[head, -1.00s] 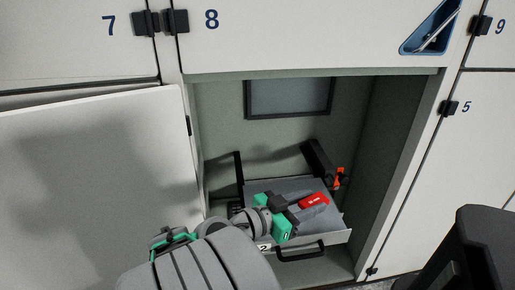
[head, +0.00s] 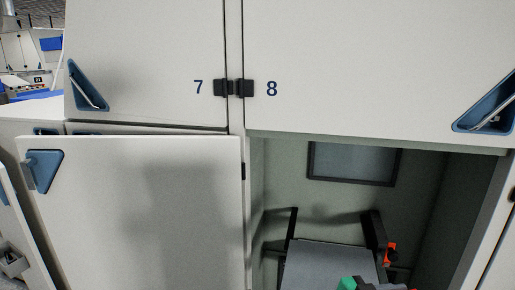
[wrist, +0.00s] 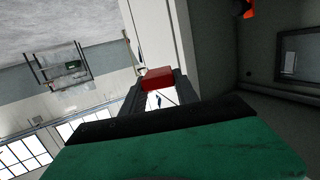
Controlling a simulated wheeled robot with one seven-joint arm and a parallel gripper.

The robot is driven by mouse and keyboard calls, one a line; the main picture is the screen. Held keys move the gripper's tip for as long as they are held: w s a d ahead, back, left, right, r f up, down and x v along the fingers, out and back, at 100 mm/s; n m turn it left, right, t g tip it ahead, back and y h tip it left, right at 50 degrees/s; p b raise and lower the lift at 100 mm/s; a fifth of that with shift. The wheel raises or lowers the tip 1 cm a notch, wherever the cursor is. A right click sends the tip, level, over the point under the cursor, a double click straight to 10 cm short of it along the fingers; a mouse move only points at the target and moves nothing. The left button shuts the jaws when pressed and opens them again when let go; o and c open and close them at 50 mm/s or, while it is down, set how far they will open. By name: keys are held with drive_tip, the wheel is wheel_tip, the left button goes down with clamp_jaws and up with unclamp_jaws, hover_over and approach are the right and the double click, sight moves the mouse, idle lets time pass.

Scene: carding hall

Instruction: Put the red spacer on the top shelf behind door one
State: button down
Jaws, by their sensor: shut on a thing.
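The red spacer (wrist: 158,77) is a small red block, held between the dark fingertips of my gripper (wrist: 158,90) in the wrist view. My gripper is shut on it. In the head view only a green part of my gripper (head: 348,284) shows at the bottom edge; its fingers and the spacer are out of that view. No door marked one and no shelf of it can be made out. The doors marked 7 (head: 150,60) and 8 (head: 370,60) are shut above.
Under door 8 is an open compartment with a grey drawer or tray (head: 330,262) and an orange-red part (head: 390,253) inside. An unnumbered door (head: 130,210) with a blue handle (head: 42,170) stands swung open at left. A hall with machines shows at far left.

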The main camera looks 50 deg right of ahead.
drive_tip(key=w+a+n+t+h, duration=0.1)
drive_tip(key=w+a+n+t, duration=0.3)
drive_tip(key=w, duration=0.7)
drive_tip(key=w+a+n+t, duration=0.1)
drive_tip(key=w+n+t, duration=0.2)
drive_tip(key=w+t, duration=0.55)
drive_tip(key=w+a+n+t+h, duration=0.1)
drive_tip(key=w+a+n+t, duration=0.25)
drive_tip(key=w, duration=0.95)
drive_tip(key=w+a+r+n+t+y, duration=0.25)
drive_tip(key=w+a+n, duration=0.2)
drive_tip(key=a, duration=0.45)
drive_tip(key=w+a+r+n+t+y+p, duration=0.1)
drive_tip(key=w+a+n+t+y, duration=0.25)
drive_tip(key=w+a, duration=0.45)
drive_tip(key=w+a+r+n+t+y, duration=0.2)
drive_tip(key=w+a+n+t+y, duration=0.15)
drive_tip(key=a, duration=0.75)
wheel_tip(320, 180, up, 11)
drive_tip(key=w+p, duration=0.2)
drive_tip(key=p, duration=2.1)
drive_tip(key=shift+g+y+p, duration=0.4)
drive_tip(key=shift+g+y, duration=0.05)
drive_tip(key=shift+a+f, duration=0.1)
drive_tip(key=shift+f, duration=0.1)
